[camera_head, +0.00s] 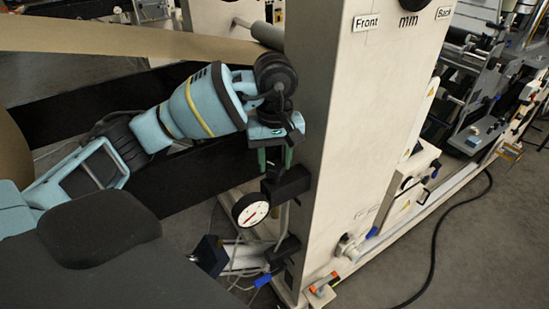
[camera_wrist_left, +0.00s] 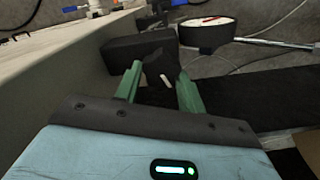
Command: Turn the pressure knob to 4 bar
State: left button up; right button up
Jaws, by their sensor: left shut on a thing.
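My left gripper (camera_head: 275,157) reaches down beside the near face of the cream machine column. In the left wrist view its two green fingers (camera_wrist_left: 159,88) are shut on the pressure knob (camera_wrist_left: 160,68), a black knob with a white mark, one finger on each side. In the head view the knob is mostly hidden by the fingers. A black regulator block (camera_head: 288,185) sits just below the gripper. The round white pressure gauge (camera_head: 250,209) hangs below and left of it; its red needle shows, but its numbers are too small to read. My right gripper is not in view.
The cream column (camera_head: 350,130) stands close on the right of the gripper. A brown paper web (camera_head: 120,40) runs above the arm. Hoses and a blue fitting (camera_head: 262,280) lie below the gauge. A black cable (camera_head: 435,250) lies on the grey floor.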

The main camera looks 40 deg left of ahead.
pick_arm(q)
jog(key=n+p, duration=0.1)
jog(key=n, duration=0.3)
jog(key=shift+s+r, duration=0.1)
jog(key=shift+n, duration=1.4)
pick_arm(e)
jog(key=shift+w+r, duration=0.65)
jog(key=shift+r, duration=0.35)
pick_arm(q)
jog(key=shift+n, duration=0.3)
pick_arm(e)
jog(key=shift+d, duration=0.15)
pick_arm(q)
jog(key=o, duration=0.9)
jog(key=shift+o, duration=0.4)
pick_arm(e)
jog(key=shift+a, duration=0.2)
